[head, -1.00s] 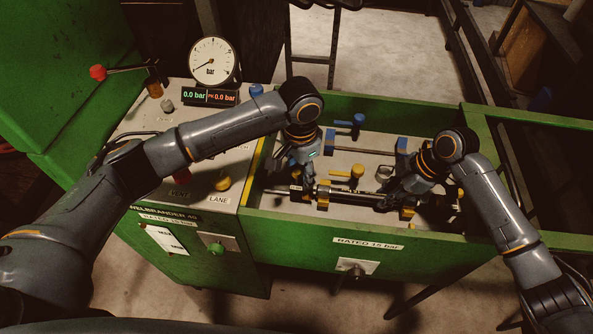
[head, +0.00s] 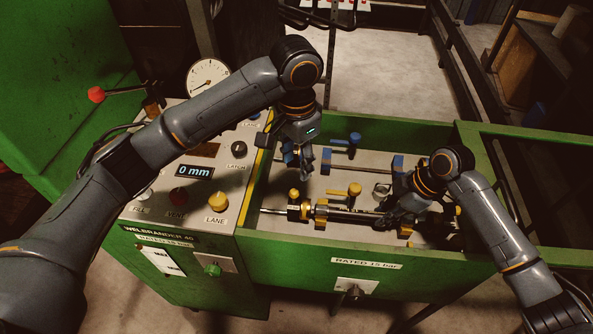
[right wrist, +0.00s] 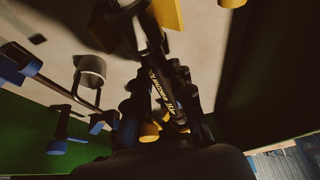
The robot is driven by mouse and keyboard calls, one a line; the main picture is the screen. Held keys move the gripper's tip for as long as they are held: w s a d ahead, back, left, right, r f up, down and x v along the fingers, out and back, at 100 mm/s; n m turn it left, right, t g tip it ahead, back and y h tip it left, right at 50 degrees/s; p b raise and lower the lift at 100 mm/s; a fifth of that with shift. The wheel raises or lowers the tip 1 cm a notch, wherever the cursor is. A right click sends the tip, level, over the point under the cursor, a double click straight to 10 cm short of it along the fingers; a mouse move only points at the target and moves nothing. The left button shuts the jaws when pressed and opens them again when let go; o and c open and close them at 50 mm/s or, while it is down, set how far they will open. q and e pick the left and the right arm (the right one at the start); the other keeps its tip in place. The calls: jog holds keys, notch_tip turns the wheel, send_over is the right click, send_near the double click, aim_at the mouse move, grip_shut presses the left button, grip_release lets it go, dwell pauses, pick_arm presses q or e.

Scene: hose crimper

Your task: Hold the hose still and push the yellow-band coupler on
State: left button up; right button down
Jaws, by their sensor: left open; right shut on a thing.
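The black hose (head: 356,216) lies along the front lane of the green trough. My right gripper (head: 392,219) is shut around it; the printed hose (right wrist: 160,88) also runs between the fingers in the right wrist view. A dark fitting with yellow parts (head: 306,210) sits in line at the hose's left end. I cannot tell which part is the coupler's yellow band, or how far it is on the hose. My left gripper (head: 306,176) is open and empty, above and behind that fitting, apart from it.
A yellow-handled valve (head: 354,189) and a rear lane with blue clamps (head: 326,163) lie behind the hose. The control panel (head: 228,178) at left has knobs and a display reading 0 mm. Green trough walls (head: 300,238) enclose the work.

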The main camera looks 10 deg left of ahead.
pick_arm(q)
jog(key=shift+r, duration=0.25)
pick_arm(e)
jog(key=c, duration=1.1)
grip_release()
jog(key=shift+r, duration=0.1)
